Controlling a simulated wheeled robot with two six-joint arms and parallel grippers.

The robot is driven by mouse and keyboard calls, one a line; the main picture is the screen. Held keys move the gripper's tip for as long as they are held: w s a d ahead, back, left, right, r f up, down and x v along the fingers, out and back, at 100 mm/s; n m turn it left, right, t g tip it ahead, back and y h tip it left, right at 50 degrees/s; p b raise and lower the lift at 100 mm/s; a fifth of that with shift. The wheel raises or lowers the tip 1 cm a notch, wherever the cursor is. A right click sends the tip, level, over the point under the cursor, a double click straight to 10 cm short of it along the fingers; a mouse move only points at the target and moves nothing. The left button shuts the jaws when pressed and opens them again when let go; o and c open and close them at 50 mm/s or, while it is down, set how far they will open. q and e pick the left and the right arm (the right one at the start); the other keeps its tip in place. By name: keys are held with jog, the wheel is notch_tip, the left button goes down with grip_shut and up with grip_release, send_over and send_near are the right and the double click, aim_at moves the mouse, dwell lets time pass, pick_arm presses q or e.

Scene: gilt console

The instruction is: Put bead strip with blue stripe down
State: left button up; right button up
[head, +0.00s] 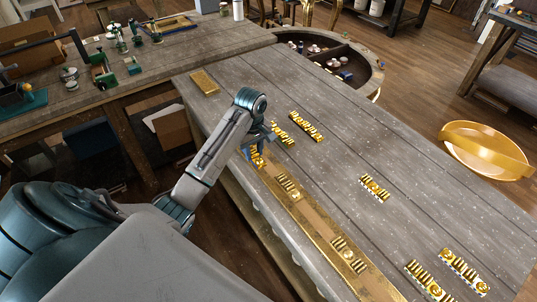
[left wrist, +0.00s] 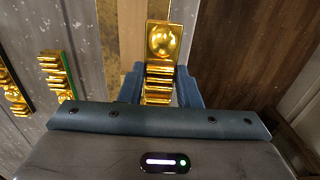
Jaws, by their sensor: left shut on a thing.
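My left gripper (head: 258,142) is over the front edge of the grey table, at the far end of the long gilt rail (head: 318,218). It is shut on a gold bead strip (head: 257,158), which has a round boss and ribs. In the left wrist view the strip (left wrist: 163,42) stands out between the blue fingers (left wrist: 160,86). Its stripe colour is not clear, and I cannot tell whether it touches the rail. Two similar strips lie on the rail, one near the middle (head: 289,186) and one nearer (head: 348,254). My right gripper is out of view.
Several loose gold strips lie on the table, two (head: 282,133) (head: 305,126) beside my gripper. One in the left wrist view (left wrist: 56,74) has a green edge. A gold block (head: 204,83) lies at the far left. The table's middle is mostly clear.

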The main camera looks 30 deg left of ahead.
aim_at(268, 166)
pick_arm(q)
jog(key=w+d, duration=0.1)
jog(key=w+d+p, duration=0.1)
jog(key=d, duration=0.1)
jog(key=shift+w+d, duration=0.25)
notch_tip(268, 166, down, 3)
jog(key=shift+d+f+p, duration=0.1)
jog(key=shift+p, duration=1.05)
jog(key=shift+f, duration=0.35)
jog(key=o, duration=1)
